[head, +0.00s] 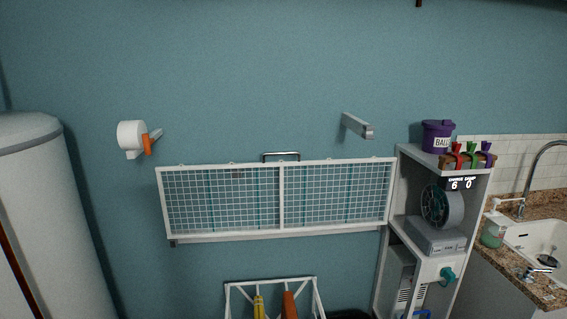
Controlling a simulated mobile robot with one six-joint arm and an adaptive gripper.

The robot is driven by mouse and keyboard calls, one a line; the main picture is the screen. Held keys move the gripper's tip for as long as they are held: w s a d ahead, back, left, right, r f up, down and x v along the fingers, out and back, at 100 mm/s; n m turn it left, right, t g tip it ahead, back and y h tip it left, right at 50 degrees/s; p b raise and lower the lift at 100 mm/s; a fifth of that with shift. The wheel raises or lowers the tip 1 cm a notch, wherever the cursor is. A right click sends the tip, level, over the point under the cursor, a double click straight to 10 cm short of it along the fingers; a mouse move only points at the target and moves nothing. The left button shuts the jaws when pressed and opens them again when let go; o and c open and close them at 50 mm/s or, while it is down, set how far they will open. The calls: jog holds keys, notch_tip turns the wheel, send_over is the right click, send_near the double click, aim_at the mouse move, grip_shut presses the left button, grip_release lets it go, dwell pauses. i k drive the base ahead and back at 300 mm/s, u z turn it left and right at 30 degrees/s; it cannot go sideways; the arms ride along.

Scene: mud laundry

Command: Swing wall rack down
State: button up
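The wall rack (282,200) is a wide white frame with wire mesh on the teal wall, in the middle of the head view. Its face is turned toward me, and it looks close to upright against the wall. A grey bar handle (281,154) shows at the middle of its top edge. A white rail (285,235) runs along its bottom edge. My gripper is not in view.
A white wall unit with an orange lever (147,145) is at upper left, a grey bracket (357,127) at upper right. A white shelf unit (393,205) stands close to the rack's right end. A white drying stand (270,282) is below the rack.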

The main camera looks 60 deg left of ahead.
aim_at(281, 163)
jog(key=u, duration=2.25)
